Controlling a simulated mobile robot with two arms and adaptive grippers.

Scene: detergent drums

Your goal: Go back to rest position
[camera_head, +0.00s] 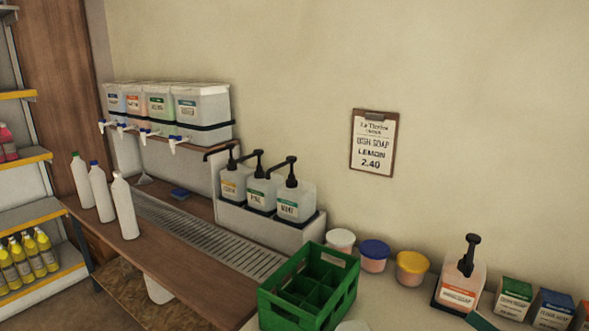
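Neither of my grippers shows in the head view. Three white bottles (100,192) stand upright on the wooden counter (165,262) at the left. Several clear drums with taps (201,103) stand in a row on a raised shelf behind them. Three pump dispensers (261,191) sit on a lower ledge to their right. A green divided crate (309,288) stands at the bottom middle, and the compartments that show look empty.
Lidded tubs (374,256), a pump bottle (460,286) and small boxes (513,299) line the wall at right. A metal drain grate (205,235) runs along the counter. Shelves with yellow bottles (28,258) stand far left. A price clipboard (373,142) hangs on the wall.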

